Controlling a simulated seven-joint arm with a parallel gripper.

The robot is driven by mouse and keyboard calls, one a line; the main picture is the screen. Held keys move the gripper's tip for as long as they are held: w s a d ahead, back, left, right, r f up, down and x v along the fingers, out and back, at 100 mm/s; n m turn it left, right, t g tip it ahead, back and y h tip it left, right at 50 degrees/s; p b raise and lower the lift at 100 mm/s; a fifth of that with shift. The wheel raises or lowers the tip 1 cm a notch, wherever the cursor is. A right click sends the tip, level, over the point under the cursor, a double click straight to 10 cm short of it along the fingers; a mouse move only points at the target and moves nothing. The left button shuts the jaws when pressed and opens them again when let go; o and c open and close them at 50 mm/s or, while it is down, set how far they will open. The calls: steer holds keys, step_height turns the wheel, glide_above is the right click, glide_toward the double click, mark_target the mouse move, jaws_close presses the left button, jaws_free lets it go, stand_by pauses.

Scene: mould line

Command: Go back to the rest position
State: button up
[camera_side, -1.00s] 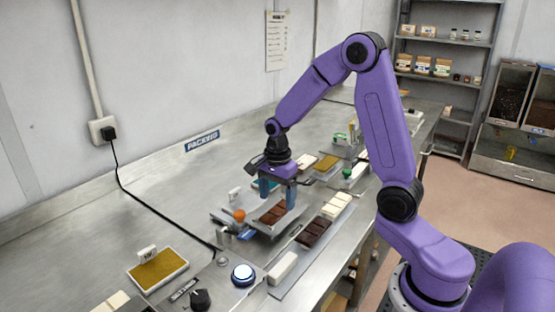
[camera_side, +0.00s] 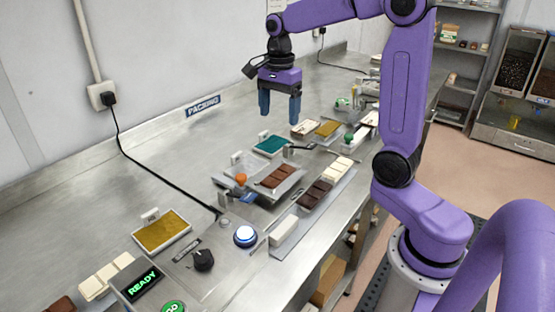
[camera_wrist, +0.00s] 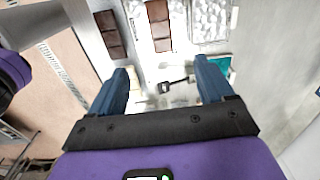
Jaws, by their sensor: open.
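My gripper (camera_side: 279,104) is open and empty, raised well above the bench in the side view, with its blue fingers pointing down. The wrist view shows the two fingers (camera_wrist: 164,88) spread apart with nothing between them. Below and in front of it, a brown chocolate bar (camera_side: 278,176) lies on a metal tray or mould station (camera_side: 288,187). The bar also shows in the wrist view (camera_wrist: 158,25). Beside it on a grey strip lie a dark brown bar (camera_side: 316,194) and a cream bar (camera_side: 339,168).
A teal pad (camera_side: 271,145) and a gold pad (camera_side: 162,231) sit on the bench. A blue-white button (camera_side: 245,236), a black knob (camera_side: 203,260) and a display reading READY (camera_side: 141,284) stand near the front. A black cable (camera_side: 160,181) crosses the bench. The air around the gripper is free.

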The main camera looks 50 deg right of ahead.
steer(key=s+a+f+n, duration=0.3)
steer(key=s+a+n, duration=0.75)
steer(key=n, duration=0.35)
steer(key=s+a+f+n, duration=0.1)
steer(key=s+f+n, duration=0.1)
steer(key=s+n, duration=0.5)
steer(key=s+f+n, duration=0.2)
steer(key=s+n, duration=0.6)
steer(key=n, duration=0.1)
steer(key=shift+s+a+f, duration=0.15)
steer(key=shift+a+f, duration=0.2)
steer(key=shift+a, duration=0.05)
